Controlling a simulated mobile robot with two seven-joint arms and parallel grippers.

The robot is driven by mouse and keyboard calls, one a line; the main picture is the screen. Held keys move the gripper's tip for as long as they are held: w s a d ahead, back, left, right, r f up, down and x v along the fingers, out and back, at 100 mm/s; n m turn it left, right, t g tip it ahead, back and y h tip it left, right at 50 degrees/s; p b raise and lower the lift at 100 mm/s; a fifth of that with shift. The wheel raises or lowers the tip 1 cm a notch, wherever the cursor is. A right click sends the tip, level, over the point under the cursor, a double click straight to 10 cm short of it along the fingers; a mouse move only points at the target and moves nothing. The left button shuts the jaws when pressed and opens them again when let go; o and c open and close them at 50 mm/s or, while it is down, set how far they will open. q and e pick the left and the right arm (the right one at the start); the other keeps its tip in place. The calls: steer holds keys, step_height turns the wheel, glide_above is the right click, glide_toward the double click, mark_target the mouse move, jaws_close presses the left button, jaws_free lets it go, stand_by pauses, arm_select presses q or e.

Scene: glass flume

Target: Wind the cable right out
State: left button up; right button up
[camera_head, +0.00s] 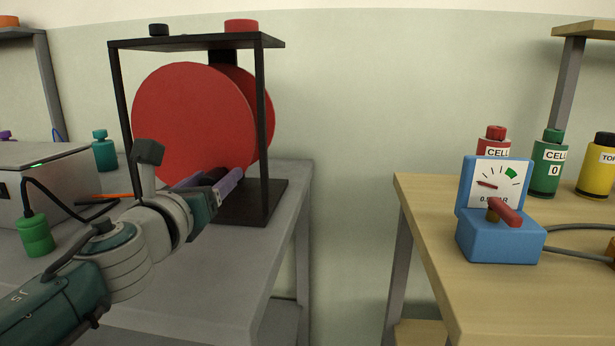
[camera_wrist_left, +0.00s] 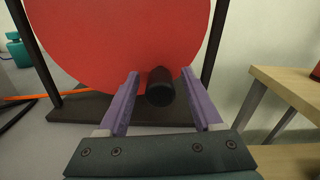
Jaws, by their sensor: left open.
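A cable reel with two large red discs (camera_head: 190,120) stands in a black frame (camera_head: 263,130) on the grey bench. In the left wrist view the near red disc (camera_wrist_left: 110,40) fills the top, and a black cylindrical handle (camera_wrist_left: 160,88) sticks out from its lower part. My left gripper (camera_head: 212,180) is in front of the disc's lower edge. Its purple fingers (camera_wrist_left: 160,76) are open, one on each side of the handle, with a gap visible. An orange cable (camera_head: 115,196) lies left of the frame; it also shows in the left wrist view (camera_wrist_left: 22,97). My right gripper is out of view.
A grey box (camera_head: 50,175), a green cylinder (camera_head: 36,236) and a teal bottle (camera_head: 104,152) stand left on the grey bench (camera_head: 255,250). A gap separates it from the wooden table (camera_head: 425,205), which holds a blue gauge (camera_head: 500,235) and several bottles.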

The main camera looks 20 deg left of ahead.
arm_select(q)
jaws_close()
stand_by(0.4)
stand_by(0.9)
